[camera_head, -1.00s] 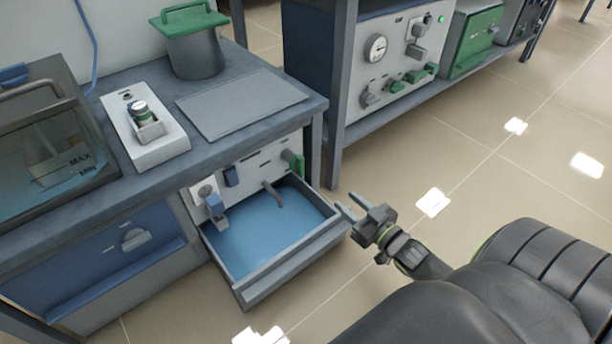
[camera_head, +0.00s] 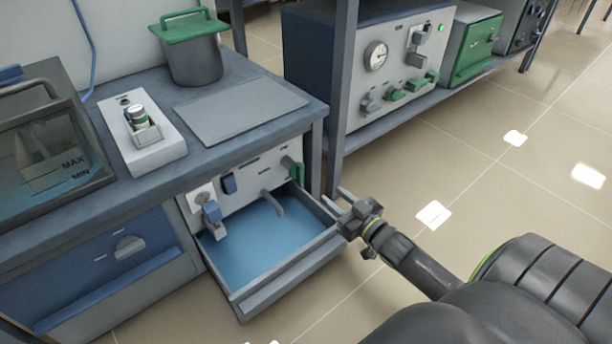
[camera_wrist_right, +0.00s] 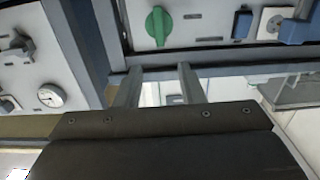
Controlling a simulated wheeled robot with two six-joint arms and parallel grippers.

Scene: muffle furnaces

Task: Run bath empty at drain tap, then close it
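The glass-sided bath (camera_head: 60,140) with MAX and MIN marks stands on the bench at left. Below the bench top, a panel carries a green handle (camera_head: 294,170), a small spout (camera_head: 273,203), a blue switch (camera_head: 229,183) and a blue lever tap (camera_head: 212,216). Labels are too small to read, so I cannot tell which is the drain tap. My right gripper (camera_head: 332,197) is open and empty, beside the tray's right rim. In the right wrist view, its fingers (camera_wrist_right: 158,78) point toward the panel, below the green handle (camera_wrist_right: 158,26), apart from it. My left gripper is not in view.
A bench leg (camera_head: 316,160) and a shelf post (camera_head: 342,100) stand close to my right gripper. A green-lidded pot (camera_head: 194,60) stands on the bench. The floor at right is clear.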

